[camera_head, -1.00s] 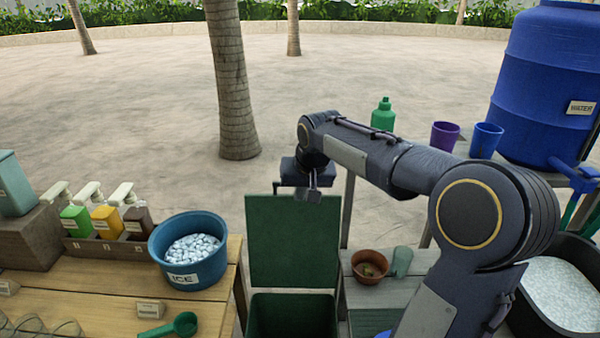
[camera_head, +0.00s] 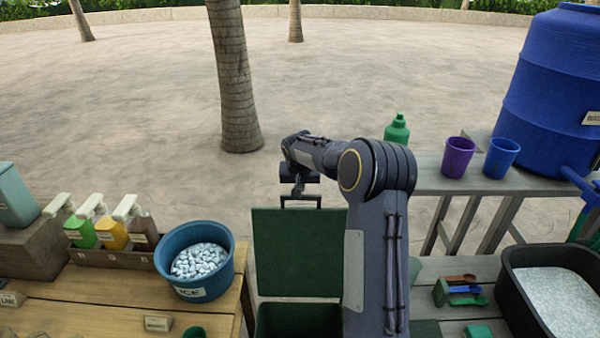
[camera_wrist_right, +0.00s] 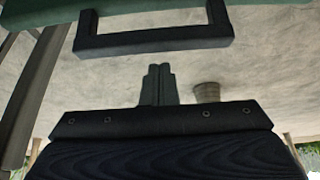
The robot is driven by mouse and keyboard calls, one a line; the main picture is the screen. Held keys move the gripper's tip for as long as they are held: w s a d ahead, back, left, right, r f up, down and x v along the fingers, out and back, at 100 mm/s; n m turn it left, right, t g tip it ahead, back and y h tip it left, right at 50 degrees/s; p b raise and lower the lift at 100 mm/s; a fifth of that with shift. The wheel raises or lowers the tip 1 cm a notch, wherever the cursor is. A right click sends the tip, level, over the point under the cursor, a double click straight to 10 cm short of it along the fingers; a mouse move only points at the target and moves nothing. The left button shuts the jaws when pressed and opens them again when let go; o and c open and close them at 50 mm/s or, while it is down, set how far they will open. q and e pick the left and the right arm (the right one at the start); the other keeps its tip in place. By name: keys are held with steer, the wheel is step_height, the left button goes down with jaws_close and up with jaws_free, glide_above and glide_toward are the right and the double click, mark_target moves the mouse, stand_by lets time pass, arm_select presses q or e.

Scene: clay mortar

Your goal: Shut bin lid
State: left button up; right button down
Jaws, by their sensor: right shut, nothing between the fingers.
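The green bin (camera_head: 298,322) stands between the two tables, with its opening at the bottom of the head view. Its flat green lid (camera_head: 298,252) is open and stands upright behind the opening. A dark bracket-shaped handle (camera_head: 301,199) sits at the lid's top edge; it also shows in the right wrist view (camera_wrist_right: 155,44). My right gripper (camera_head: 298,188) is just above and behind the handle. In the right wrist view its fingers (camera_wrist_right: 157,72) are shut and empty, with a small gap in the picture between their tips and the handle. My left gripper is out of view.
A blue ice tub (camera_head: 195,260) and bottle rack (camera_head: 125,258) are on the left table. Purple (camera_head: 457,158) and blue (camera_head: 501,158) cups, a green bottle (camera_head: 397,130) and a blue water barrel (camera_head: 548,95) are at right. A black tub (camera_head: 520,290) is front right.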

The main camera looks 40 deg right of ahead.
steer(key=shift+s+a+r+p, duration=0.15)
steer(key=shift+s+a+r, duration=0.1)
steer(key=shift+s+a, duration=0.3)
steer(key=shift+s+a+r+p, duration=0.15)
steer(key=shift+s+a+r, duration=0.1)
steer(key=shift+s+a, duration=0.25)
steer(key=shift+s, duration=0.15)
